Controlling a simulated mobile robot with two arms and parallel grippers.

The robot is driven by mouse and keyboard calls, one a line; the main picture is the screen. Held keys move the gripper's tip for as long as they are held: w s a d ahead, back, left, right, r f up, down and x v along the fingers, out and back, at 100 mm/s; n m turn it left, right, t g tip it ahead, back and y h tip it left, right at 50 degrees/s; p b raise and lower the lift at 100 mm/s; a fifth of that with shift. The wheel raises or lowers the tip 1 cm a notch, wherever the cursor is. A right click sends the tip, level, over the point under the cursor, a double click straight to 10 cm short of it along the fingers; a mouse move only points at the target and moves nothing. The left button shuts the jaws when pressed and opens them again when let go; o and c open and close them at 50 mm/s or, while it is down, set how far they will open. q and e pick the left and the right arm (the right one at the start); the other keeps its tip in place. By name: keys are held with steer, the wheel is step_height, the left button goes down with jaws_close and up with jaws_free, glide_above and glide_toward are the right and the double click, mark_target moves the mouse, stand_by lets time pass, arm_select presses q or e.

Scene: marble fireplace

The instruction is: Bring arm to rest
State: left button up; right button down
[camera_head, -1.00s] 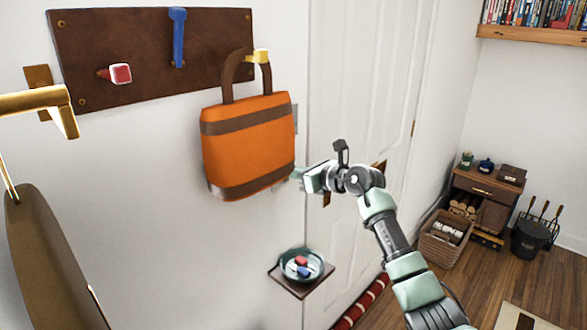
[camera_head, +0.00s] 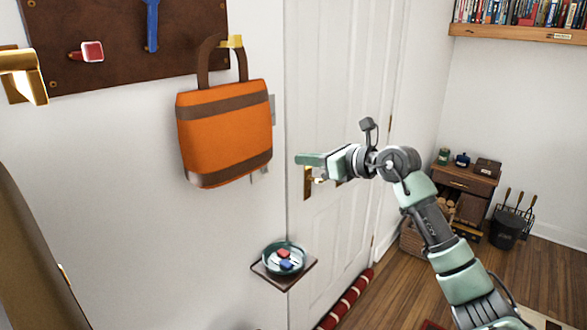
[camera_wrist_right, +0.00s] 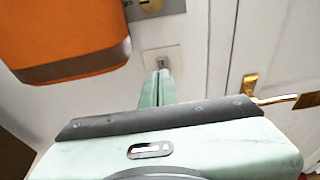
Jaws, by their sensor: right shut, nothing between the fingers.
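My right gripper (camera_head: 308,160) is shut and empty, held in the air in front of the white door, to the right of the orange bag. In the right wrist view its two fingers (camera_wrist_right: 157,88) lie together, pointing at a wall plate. The orange bag (camera_head: 225,130) with brown bands hangs by its handles from a yellow peg on the brown board (camera_head: 120,50). The bag also shows at the upper left of the right wrist view (camera_wrist_right: 60,35). The gripper and the bag are apart. My left gripper is not in view.
A small wall shelf (camera_head: 268,273) holds a round dish (camera_head: 284,246) with red and blue items, below the bag. The white door (camera_head: 335,95) has a brass handle (camera_head: 308,182). A wooden cabinet (camera_head: 466,185) and a black bucket (camera_head: 507,229) stand at the right.

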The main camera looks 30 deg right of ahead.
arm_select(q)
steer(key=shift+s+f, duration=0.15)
arm_select(e)
steer(key=shift+s+r, duration=0.4)
steer(key=shift+s, duration=0.2)
